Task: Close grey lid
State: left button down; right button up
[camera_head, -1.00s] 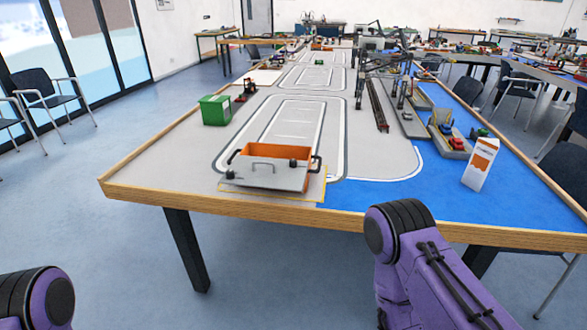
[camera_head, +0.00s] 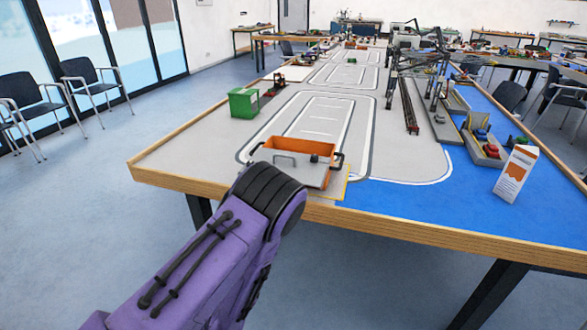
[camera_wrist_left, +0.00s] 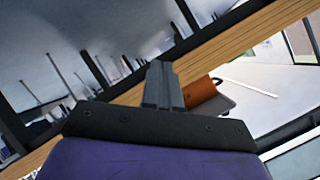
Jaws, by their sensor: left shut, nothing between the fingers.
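An orange box (camera_head: 306,147) with black side handles stands near the table's front edge. Its grey lid (camera_head: 314,175) hangs open on the near side, with a small handle, and the orange inside shows. My left arm covers the lid's lower left part in the head view. My left gripper (camera_wrist_left: 163,82) shows in the left wrist view, its fingers together and empty. The orange box (camera_wrist_left: 200,92) and a grey panel, likely the lid (camera_wrist_left: 238,96), appear just beyond the fingers; contact cannot be told. The gripper is hidden in the head view. My right gripper is not in view.
The wood-edged table (camera_head: 420,232) extends far back. A green bin (camera_head: 243,102) stands behind the box at left. A white-orange carton (camera_head: 516,173) stands on the blue area at right. Dark gantry cranes (camera_head: 425,75) stand further back. The surface right of the box is clear.

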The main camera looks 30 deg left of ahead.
aim_at(281, 164)
pick_arm(q)
jog(key=w+a+r+m+t, duration=0.1)
jog(key=w+r+m+t, duration=0.4)
jog(key=r, duration=0.4)
jog(key=w+r+m+t, duration=0.3)
jog(key=w+r+m, duration=0.35)
jog(key=r, duration=0.25)
jog(key=shift+n+h, duration=0.25)
jog(key=shift+h, duration=0.15)
jog(key=p+x, duration=0.2)
jog(key=x, duration=1.2)
jog(key=shift+s+a, duration=0.1)
jog(key=shift+w, duration=0.4)
